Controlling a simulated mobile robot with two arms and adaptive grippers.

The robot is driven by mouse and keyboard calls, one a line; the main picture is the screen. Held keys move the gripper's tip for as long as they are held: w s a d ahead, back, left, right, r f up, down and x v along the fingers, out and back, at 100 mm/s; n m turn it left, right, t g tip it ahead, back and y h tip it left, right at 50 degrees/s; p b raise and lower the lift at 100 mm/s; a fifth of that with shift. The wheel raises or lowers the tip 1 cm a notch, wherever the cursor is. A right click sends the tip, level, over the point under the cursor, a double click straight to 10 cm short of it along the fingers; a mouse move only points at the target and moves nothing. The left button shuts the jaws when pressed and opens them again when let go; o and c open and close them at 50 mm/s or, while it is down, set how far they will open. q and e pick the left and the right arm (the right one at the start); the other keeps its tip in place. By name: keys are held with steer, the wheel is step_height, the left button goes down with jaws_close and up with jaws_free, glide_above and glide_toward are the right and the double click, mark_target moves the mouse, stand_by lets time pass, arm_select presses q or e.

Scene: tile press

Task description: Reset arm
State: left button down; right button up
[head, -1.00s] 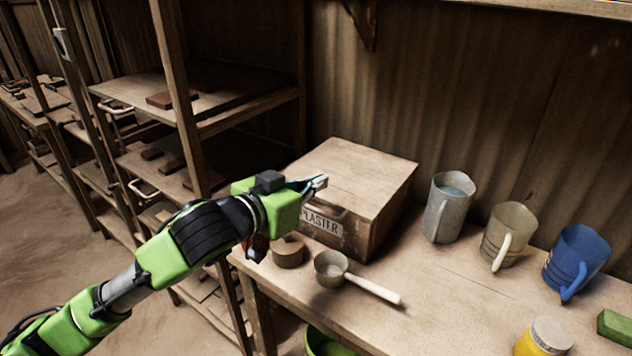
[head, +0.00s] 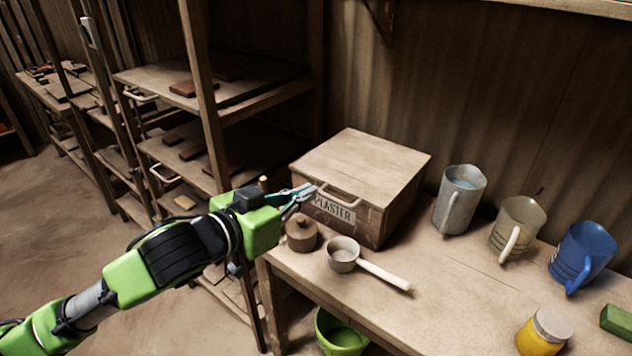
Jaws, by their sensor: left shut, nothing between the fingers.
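My left arm comes in from the lower left in the head view. My left gripper (head: 303,193) is shut and empty. In the picture its fingertips lie over the front left side of the wooden plaster box (head: 365,170), near the box's handle; I cannot tell whether they touch it. The box's lid is down, and its front reads "PLASTER". A small brown round pot with a knob (head: 301,236) stands just below the gripper in the picture. My right gripper is not in view.
A scoop with a pale handle (head: 343,254) lies on the workbench (head: 440,290). A grey jug (head: 459,200), a beige jug (head: 515,228), a blue jug (head: 581,254) and a yellow jar (head: 543,332) stand rightward. A green bucket (head: 340,335) is below the bench edge. Shelves (head: 215,90) stand at left.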

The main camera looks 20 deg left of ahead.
arm_select(q)
steer(key=s+a+f+n+g+y, duration=0.1)
steer(key=s+f+g, duration=0.1)
steer(key=s+f, duration=0.35)
steer(key=s+f+g+y, duration=0.1)
steer(key=s+f+y, duration=0.1)
steer(key=f, duration=0.6)
steer(key=s+a+f+n+g+y, duration=0.1)
steer(key=s+f+g, duration=0.15)
steer(key=f, duration=0.45)
steer(key=s+a+f+g+y, duration=0.1)
steer(key=s+f+g, duration=0.2)
steer(key=s+f, duration=0.45)
steer(key=s+a+f+g, duration=0.15)
steer(key=s+f, duration=0.35)
steer(key=s, duration=0.5)
step_height(320, 180, down, 25)
steer(key=s+g, duration=0.1)
steer(key=g, duration=0.1)
steer(key=s+a+f+g, duration=0.1)
steer(key=s+a+f, duration=0.1)
steer(key=s+f, duration=1.5)
steer(key=shift+s+a+y, duration=0.15)
steer(key=shift+s+y, duration=0.15)
